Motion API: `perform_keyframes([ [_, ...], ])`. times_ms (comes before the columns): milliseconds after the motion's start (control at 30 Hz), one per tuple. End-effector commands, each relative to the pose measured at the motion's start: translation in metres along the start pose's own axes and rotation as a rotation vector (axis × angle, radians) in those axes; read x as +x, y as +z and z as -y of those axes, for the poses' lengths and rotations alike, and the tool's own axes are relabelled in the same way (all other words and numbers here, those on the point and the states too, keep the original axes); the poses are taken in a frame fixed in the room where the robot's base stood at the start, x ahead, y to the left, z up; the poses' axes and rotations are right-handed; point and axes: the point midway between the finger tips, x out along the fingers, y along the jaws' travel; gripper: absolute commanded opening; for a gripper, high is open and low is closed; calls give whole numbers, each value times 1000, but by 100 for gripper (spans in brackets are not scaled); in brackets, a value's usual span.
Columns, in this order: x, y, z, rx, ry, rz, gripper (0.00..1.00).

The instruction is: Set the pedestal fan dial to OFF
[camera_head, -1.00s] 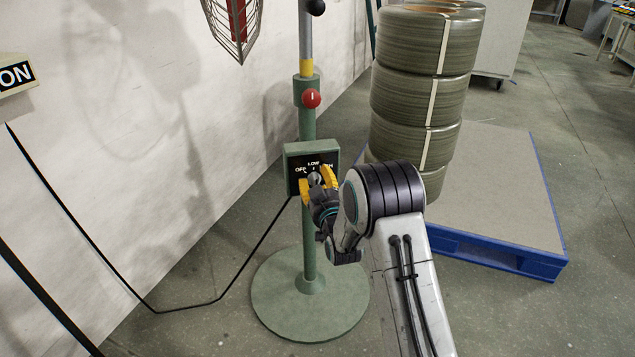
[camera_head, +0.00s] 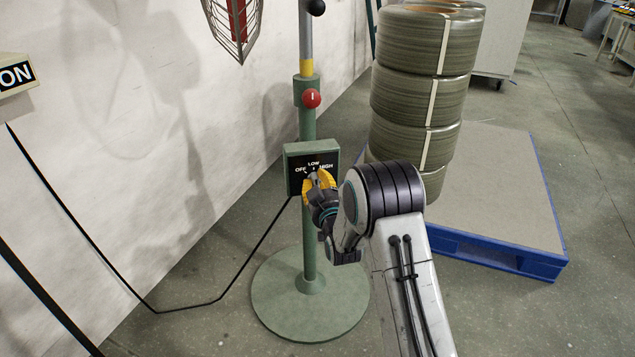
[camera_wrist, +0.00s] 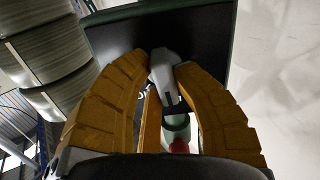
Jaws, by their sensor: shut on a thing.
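The pedestal fan (camera_head: 308,235) stands by the wall on a round green base. Its dark control box (camera_head: 293,168) is fixed to the pole, with OFF marked at left, LOW at the top and HIGH at right. My gripper (camera_head: 317,182) is at the front of the box, its yellow fingers shut on the dial. In the wrist view my gripper (camera_wrist: 168,75) has its fingertips on both sides of the grey dial (camera_wrist: 165,68). The fingers hide much of the dial, and I cannot tell exactly which mark it points to.
A blue-edged pallet (camera_head: 500,258) with a stack of strapped coils (camera_head: 415,90) stands at right, close behind my arm. A red knob (camera_head: 311,98) sits on the pole above the box. A black cable (camera_head: 170,308) runs over the floor at left.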

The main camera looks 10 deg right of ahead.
Motion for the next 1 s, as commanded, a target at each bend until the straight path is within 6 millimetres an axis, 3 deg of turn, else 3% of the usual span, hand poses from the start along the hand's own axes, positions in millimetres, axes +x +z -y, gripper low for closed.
perform_keyframes([
  [500,0,-2,-1,-334,2,-3,0],
  [1000,0,-3,-1,-438,3,-3,0],
])
